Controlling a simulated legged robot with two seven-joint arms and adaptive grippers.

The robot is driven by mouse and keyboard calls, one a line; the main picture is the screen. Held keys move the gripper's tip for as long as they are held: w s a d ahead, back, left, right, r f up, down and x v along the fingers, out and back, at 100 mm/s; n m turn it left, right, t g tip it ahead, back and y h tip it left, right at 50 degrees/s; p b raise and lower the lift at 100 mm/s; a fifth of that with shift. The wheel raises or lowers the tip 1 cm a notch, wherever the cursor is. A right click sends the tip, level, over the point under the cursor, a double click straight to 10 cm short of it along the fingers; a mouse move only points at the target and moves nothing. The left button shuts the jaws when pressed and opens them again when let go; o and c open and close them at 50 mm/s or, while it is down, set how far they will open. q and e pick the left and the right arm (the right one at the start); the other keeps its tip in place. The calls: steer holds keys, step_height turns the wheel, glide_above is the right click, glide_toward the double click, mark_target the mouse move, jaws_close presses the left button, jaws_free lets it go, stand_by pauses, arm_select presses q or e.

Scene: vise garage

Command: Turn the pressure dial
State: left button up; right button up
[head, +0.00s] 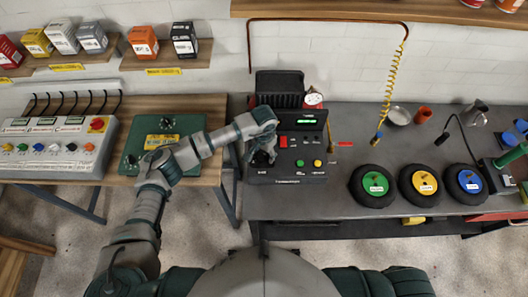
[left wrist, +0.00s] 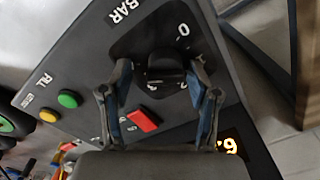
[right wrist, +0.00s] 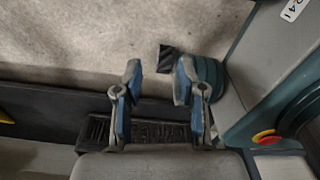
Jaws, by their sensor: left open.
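The black control box (head: 310,168) stands on the grey workbench. Its black pressure dial (left wrist: 165,75) shows in the left wrist view beside "BAR" and "0" markings. My left gripper (left wrist: 161,70) is open, with one finger on each side of the dial knob. Whether the fingers touch it, I cannot tell. In the head view my left gripper (head: 262,150) is over the left part of the box and largely hides the dial. My right gripper (right wrist: 158,75) is open and empty in the right wrist view, with floor behind it. It is out of the head view.
The box also has a red switch (left wrist: 145,119), green button (left wrist: 67,99), yellow button (left wrist: 48,115) and lit digits (left wrist: 230,145). A round gauge (head: 313,98) is behind it. A button panel (head: 55,145) is on the left table.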

arm_select(q)
steer(key=shift+a, duration=0.4)
steer(key=c, duration=0.3)
steer(key=shift+a, duration=0.1)
steer(key=c, duration=0.9)
steer(key=shift+o, duration=0.3)
arm_select(e)
steer(key=shift+w+a+r, duration=0.1)
steer(key=shift+a, duration=0.2)
